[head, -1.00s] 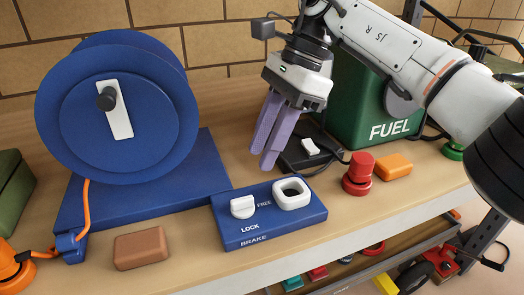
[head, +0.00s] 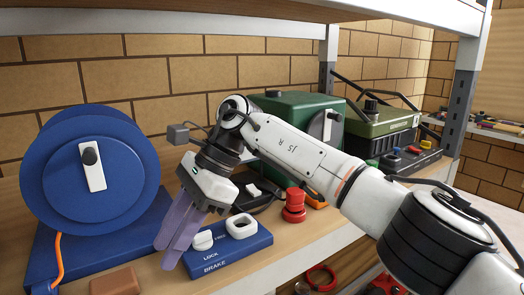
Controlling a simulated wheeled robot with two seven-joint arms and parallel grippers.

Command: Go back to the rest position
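My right gripper (head: 166,256) hangs with its two purple fingers pointing down and left, in front of the blue brake box (head: 236,254). The fingers lie close side by side, with no clear gap and nothing seen between them. They hide the left edge of the brake box. On the box, a white knob (head: 202,240) stands by the word LOCK and a white square ring (head: 241,226) sits to its right. The blue reel (head: 60,180) stands left of the gripper with an orange cord. My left gripper is out of view.
A brown block (head: 115,281) lies at the front edge. A red button (head: 293,206), a green fuel box (head: 285,118) and an olive case (head: 380,131) stand to the right, partly behind my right arm. A shelf (head: 250,21) runs overhead, with a grey post (head: 464,95) right.

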